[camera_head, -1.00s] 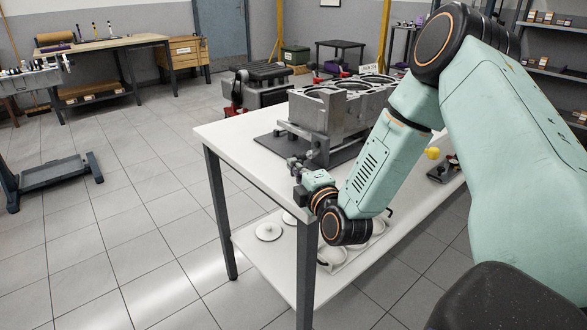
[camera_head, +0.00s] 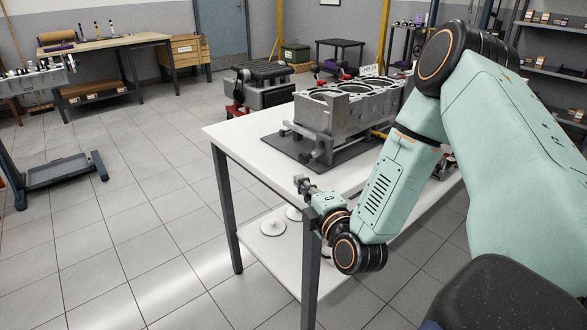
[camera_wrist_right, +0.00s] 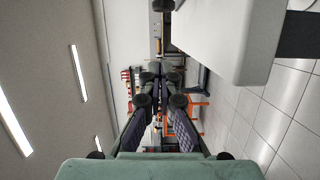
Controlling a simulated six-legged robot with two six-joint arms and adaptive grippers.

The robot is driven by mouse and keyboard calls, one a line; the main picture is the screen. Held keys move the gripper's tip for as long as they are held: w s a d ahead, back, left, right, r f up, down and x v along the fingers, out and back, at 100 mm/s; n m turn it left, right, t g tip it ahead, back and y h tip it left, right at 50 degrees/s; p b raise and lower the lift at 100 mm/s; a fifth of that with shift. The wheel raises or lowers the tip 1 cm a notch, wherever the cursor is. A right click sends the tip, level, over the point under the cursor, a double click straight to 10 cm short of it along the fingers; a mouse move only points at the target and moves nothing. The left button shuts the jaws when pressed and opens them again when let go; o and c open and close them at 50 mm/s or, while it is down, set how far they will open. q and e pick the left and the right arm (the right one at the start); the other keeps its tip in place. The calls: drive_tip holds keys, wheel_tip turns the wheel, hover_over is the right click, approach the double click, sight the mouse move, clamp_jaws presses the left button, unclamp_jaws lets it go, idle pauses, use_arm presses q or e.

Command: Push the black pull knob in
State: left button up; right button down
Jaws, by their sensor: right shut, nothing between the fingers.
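I cannot make out a black pull knob for certain. A small dark round thing (camera_wrist_right: 163,5) shows at the top edge of the right wrist view, beside the white table; I cannot tell what it is. My right gripper (camera_head: 302,184) is at the near edge of the white table (camera_head: 235,141), in front of the engine block (camera_head: 345,112) and apart from it. In the right wrist view its fingers (camera_wrist_right: 164,76) are drawn together, with nothing between them. My left gripper is in neither view.
The block stands on a dark mat (camera_head: 275,147). White discs (camera_head: 272,228) lie on the lower shelf. My right arm hides part of the table's right side. A black-and-grey stand (camera_head: 60,172) is on the floor at left. The tiled floor between is clear.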

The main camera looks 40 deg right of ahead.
drive_tip(key=s, duration=0.2)
drive_tip(key=shift+s+a+p, duration=0.2)
drive_tip(key=shift+s+p, duration=0.1)
drive_tip(key=shift+s, duration=0.05)
drive_tip(key=shift+w+f, duration=0.1)
drive_tip(key=shift+f, duration=0.05)
